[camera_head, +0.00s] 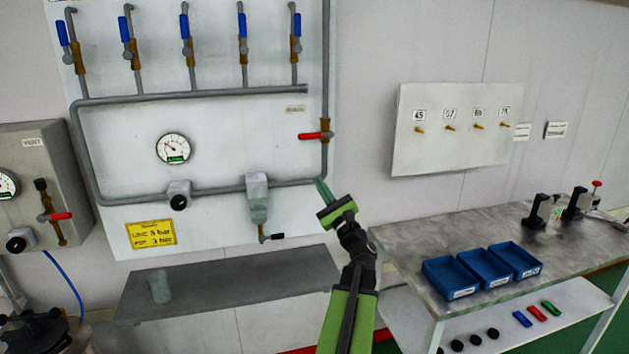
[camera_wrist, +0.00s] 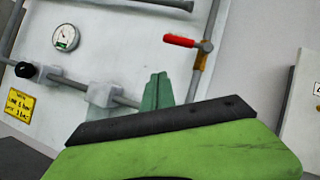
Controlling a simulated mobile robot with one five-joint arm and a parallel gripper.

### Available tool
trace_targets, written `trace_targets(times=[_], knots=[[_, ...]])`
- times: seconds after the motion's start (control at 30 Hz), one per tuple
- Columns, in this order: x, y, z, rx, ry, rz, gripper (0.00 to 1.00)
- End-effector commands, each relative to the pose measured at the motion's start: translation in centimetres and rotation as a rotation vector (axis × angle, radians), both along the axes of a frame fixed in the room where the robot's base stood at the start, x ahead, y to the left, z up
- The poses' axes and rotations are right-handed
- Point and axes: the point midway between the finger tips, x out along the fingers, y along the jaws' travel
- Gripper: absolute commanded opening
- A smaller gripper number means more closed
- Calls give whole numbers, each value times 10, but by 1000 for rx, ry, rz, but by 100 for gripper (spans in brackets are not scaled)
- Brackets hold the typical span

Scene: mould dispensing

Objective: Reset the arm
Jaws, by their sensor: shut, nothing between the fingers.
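My gripper (camera_head: 322,191) is in the middle of the head view, at the end of my green and black arm. Its green fingers are together with nothing between them, pointing up and left toward the white pipe panel (camera_head: 230,220). In the wrist view the fingers (camera_wrist: 158,92) show as a closed green wedge beyond my green and black wrist. They appear in front of the lower pipe, just right of the grey pipe fitting (camera_head: 257,197); I cannot tell how far they are from the panel.
A red-handled valve (camera_head: 316,135) is above the fingers. A gauge (camera_head: 173,149) and yellow label (camera_head: 150,234) are left. A grey shelf (camera_head: 220,285) runs below the panel. At right, a bench (camera_head: 400,240) holds blue trays (camera_head: 486,268); a peg board (camera_head: 450,155) hangs above.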

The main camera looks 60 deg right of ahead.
Motion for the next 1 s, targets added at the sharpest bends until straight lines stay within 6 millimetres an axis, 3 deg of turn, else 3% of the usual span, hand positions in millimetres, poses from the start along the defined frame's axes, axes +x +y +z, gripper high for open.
trace_targets(times=[0.1, 0.57, 0.67, 0.77, 0.83, 1.0], knots=[[-5, 9, -8, 1, 0, 1, 0], [-5, 9, -6, 1, 0, 3, 0], [5, 13, -6, 0, 0, 18, 0], [47, 34, -6, 0, 0, 82, 0], [95, 61, -6, 0, 0, 158, 0], [213, 157, -9, -8, 19, 364, 0]])
